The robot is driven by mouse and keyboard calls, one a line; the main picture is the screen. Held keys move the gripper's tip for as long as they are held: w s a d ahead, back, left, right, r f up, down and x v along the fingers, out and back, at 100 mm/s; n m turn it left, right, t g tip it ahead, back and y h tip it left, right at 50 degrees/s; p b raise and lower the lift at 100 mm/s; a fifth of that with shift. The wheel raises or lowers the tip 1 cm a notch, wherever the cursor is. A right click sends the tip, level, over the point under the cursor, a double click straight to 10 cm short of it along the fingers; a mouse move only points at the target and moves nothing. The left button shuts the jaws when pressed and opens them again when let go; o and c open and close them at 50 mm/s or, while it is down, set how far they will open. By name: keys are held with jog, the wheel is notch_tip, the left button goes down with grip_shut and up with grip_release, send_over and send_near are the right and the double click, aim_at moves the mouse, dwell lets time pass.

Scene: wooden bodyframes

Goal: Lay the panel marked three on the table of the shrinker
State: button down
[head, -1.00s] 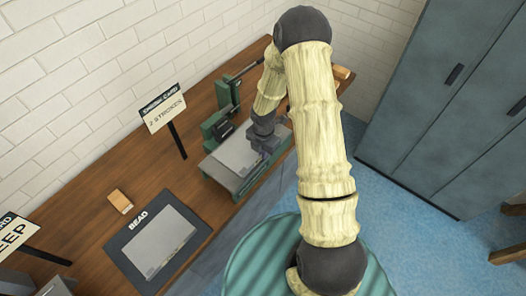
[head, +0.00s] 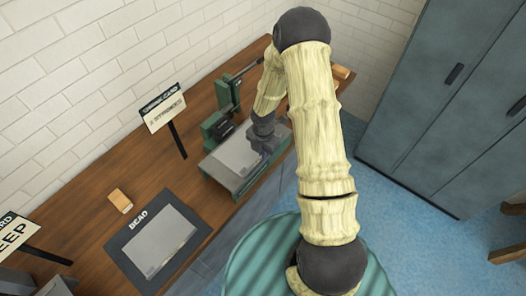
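The shrinker (head: 216,124) is a green machine with a lever on the wooden bench, and its low table (head: 212,178) has a green edge. A flat grey panel (head: 234,156) lies on or just over that table. I cannot read any number on it. My gripper (head: 266,152) is at the panel's right part, pointing down. Its fingers are small and dark, so I cannot tell whether they grip the panel. A second grey panel (head: 160,241) lies on the dark mat marked BEAD (head: 122,249), nearer on the bench.
A shrink card sign (head: 163,108) stands on a post behind the bench's middle. A small tan block (head: 120,201) lies near the BEAD mat. Another sign (head: 14,235) is at the lower left. Blue-grey cabinets (head: 450,100) stand at the right.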

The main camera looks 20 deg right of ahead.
jog(key=c, duration=1)
grip_release()
jog(key=shift+c, duration=0.2)
jog(key=shift+r+p, duration=3.15)
jog(key=shift+r, duration=0.4)
